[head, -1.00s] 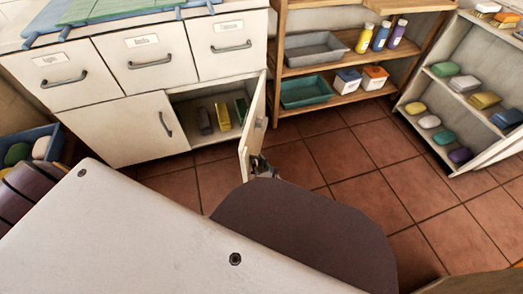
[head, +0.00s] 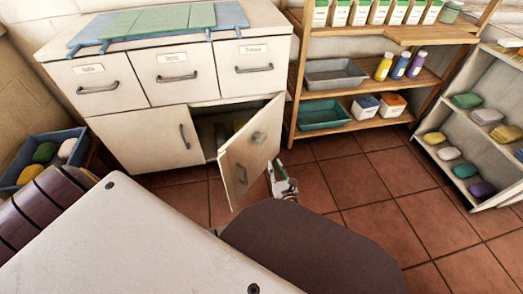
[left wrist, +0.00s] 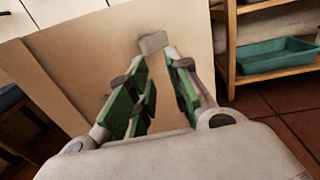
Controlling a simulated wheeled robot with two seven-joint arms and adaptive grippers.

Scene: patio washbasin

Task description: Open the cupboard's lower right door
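The cupboard (head: 137,132) has its lower right door (head: 240,160) standing partly open, hinged at its right edge. My right gripper is not in view.
A wooden shelf (head: 345,89) with trays, bottles and boxes stands right of the cupboard. A pale rack (head: 468,145) of soaps is at the far right. A blue crate (head: 20,176) is at the left. Tiled floor (head: 400,225) is clear at the right.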

